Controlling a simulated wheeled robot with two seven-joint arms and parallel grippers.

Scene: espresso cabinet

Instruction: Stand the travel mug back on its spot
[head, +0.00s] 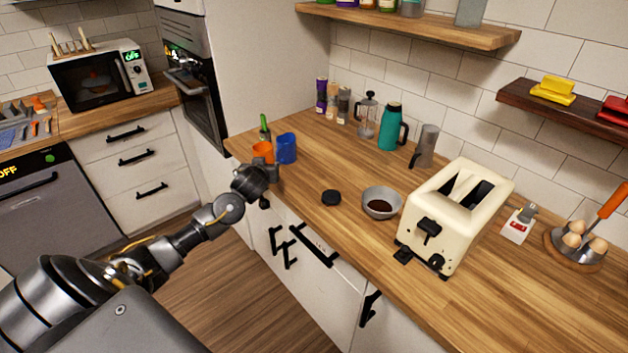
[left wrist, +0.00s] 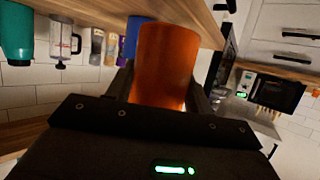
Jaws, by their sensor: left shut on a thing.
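My left gripper (head: 265,168) is at the far left end of the wooden counter, shut on an orange cylindrical mug (head: 262,150). In the left wrist view the orange mug (left wrist: 166,65) stands out between the two fingers of the gripper (left wrist: 162,98), which hide its sides in part. I cannot tell whether its base touches the counter. A blue mug (head: 287,148) stands right beside it, partly behind it in the left wrist view (left wrist: 136,40). No marked spot for the mug can be made out. My right gripper is out of view.
A green-topped item (head: 264,128) stands behind the orange mug. A black disc (head: 331,197), a bowl of dark grounds (head: 381,203) and a cream toaster (head: 452,215) lie to the right. A teal flask (head: 389,128) and a French press (head: 366,118) stand near the wall.

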